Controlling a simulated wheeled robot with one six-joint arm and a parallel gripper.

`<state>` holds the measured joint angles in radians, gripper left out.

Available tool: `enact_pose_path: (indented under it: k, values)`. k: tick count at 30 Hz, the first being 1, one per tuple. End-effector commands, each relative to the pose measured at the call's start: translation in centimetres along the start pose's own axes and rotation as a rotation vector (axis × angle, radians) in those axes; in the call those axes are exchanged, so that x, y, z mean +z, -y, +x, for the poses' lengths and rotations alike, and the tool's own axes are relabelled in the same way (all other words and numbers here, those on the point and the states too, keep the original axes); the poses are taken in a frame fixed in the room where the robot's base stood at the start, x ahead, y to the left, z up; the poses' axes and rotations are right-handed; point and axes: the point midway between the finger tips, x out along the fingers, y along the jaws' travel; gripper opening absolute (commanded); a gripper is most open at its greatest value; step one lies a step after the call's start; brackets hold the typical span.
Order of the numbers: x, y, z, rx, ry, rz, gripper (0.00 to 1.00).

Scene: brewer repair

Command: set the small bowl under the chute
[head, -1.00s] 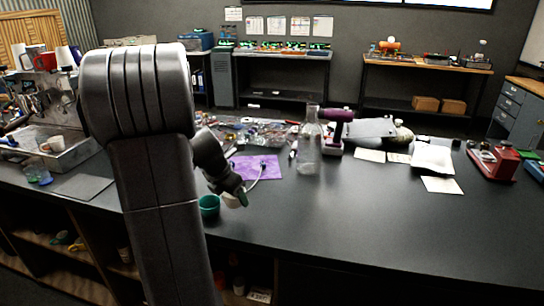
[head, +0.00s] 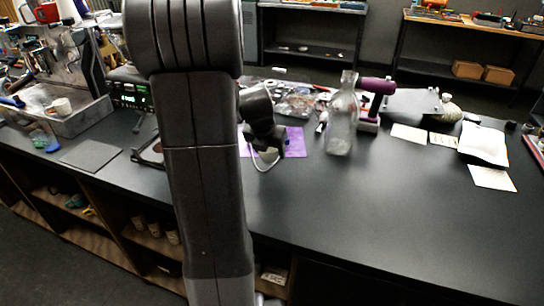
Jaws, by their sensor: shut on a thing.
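My gripper (head: 268,147) is above the worktop, in front of the purple mat (head: 294,142), with my arm covering much of the middle. It is shut, but its fingertips are small and dark and what they hold is hidden now. A pale bowl-like thing showed at the fingertips a second ago, and I take it for the small bowl. No chute can be made out clearly. A machine with a metal drip tray (head: 82,120) stands at the left, with a small white cup (head: 62,106) on it.
A glass bottle (head: 342,125) stands right of my gripper, near a purple-handled tool (head: 377,88). A dark flat pad (head: 91,155) lies at the left. A device with a green display (head: 130,96) is behind it. The worktop's right front is clear.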

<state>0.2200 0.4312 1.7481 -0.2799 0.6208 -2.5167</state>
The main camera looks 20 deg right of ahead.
Motion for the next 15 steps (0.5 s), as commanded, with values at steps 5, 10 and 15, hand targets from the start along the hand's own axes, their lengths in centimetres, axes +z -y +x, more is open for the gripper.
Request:
enact_pose_path:
  k: [5, 10, 15]
  values:
    - [-1.0, 0.0, 2.2, -0.001, -0.004, 0.000, 0.37]
    - [-1.5, 0.0, 3.6, 0.000, -0.001, 0.001, 0.37]
    - [-1.5, 0.0, 3.6, 0.001, 0.000, 0.001, 0.37]
